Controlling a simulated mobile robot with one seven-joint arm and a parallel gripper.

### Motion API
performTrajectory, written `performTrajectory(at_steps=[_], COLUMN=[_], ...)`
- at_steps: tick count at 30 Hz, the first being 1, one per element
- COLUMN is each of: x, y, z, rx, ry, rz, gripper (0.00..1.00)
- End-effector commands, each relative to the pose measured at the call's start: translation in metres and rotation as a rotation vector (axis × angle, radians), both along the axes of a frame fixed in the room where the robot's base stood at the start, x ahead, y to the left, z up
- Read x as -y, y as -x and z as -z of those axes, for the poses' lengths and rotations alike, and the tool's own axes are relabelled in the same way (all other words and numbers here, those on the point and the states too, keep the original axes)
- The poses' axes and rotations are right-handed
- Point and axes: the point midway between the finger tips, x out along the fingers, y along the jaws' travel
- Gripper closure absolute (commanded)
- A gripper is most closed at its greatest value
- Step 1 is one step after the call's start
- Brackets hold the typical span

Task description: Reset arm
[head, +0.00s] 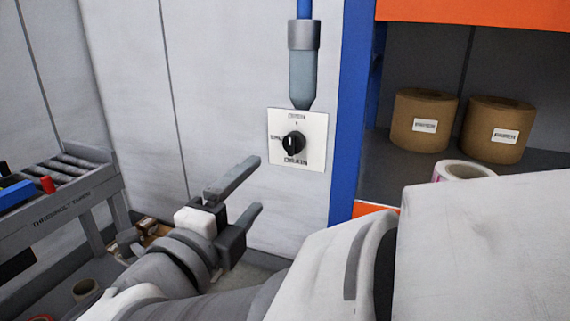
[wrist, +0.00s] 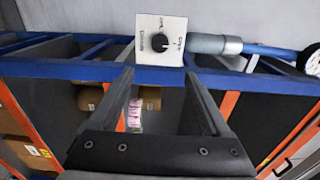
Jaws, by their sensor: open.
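My gripper (head: 250,198) is open and empty in the head view, held in the air before the pale wall panels. Its two grey fingers point toward the upper right, spread apart. In the wrist view my gripper (wrist: 165,95) shows both fingers parted with nothing between them. A white switch plate with a black rotary knob (head: 293,143) is on the wall, to the right of and beyond the fingers, apart from them. The knob (wrist: 160,48) also shows beyond the fingertips in the wrist view. My arm covers the lower middle of the head view.
A blue and orange shelf (head: 348,110) at the right holds brown rolls (head: 424,121) and a white-and-pink roll (head: 464,171). A grey roller conveyor (head: 60,185) stands at the left. A grey fitting with a blue pipe (head: 303,65) rises above the switch plate.

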Motion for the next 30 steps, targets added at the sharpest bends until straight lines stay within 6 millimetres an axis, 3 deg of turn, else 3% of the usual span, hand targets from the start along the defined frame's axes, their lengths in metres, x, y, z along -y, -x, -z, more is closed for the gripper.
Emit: performTrajectory(at_steps=[13,17,24,30], x=[-0.001,-0.003,-0.013,-0.014], y=[0.002,-0.014,-0.056,-0.068], z=[-0.001,-0.007,-0.029,-0.033], rx=[0.000,-0.003,-0.016,-0.062], ry=[0.000,0.013,0.151,0.366], rz=[-0.008,-0.074,-0.344,-0.560], gripper=[0.19,0.19,0.19,0.19])
